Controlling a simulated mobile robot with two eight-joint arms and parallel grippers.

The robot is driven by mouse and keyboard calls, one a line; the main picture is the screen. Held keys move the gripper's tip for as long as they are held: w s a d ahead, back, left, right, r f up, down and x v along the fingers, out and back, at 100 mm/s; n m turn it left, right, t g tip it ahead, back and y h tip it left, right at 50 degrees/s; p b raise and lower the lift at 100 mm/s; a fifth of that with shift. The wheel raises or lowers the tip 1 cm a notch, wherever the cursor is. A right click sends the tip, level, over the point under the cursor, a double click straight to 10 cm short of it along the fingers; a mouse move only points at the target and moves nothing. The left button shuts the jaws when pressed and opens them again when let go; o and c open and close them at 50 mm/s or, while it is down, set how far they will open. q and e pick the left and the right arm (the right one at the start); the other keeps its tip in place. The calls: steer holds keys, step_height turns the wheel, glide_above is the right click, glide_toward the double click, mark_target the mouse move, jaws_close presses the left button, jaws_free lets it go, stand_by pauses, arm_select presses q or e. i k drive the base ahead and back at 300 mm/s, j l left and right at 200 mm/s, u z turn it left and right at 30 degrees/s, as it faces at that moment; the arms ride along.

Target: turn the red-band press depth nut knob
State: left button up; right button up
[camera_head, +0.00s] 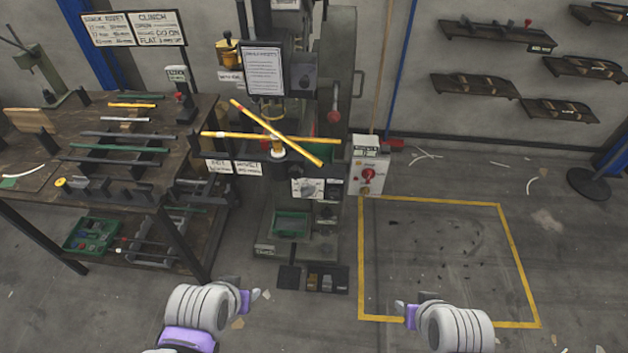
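The press (340,95) stands against the back wall at the centre, with two crossed yellow bars (305,145) at its throat. A brass knob (227,43) sits on its upper left side. A white panel with a round dial (311,188) is lower on its front. I cannot make out a red band or tell which part is the depth nut knob. My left gripper (258,294) is low at the bottom left, in front of the press and apart from it. My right gripper (400,306) is low at the bottom right, also apart. Their finger openings are too small to tell.
A workbench (75,195) with bars and tools stands at the left. A grey box with a red switch (369,176) is right of the press. A yellow-outlined floor area (440,245) is clear except for small debris. Shelves (495,32) hang at upper right.

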mark_target(307, 190)
steer(key=i+j, duration=0.1)
steer(key=j, duration=0.3)
steer(key=i+j, duration=0.15)
steer(key=j, duration=0.3)
steer(key=i+j, duration=0.1)
steer(key=j, duration=0.3)
steer(key=z, duration=0.05)
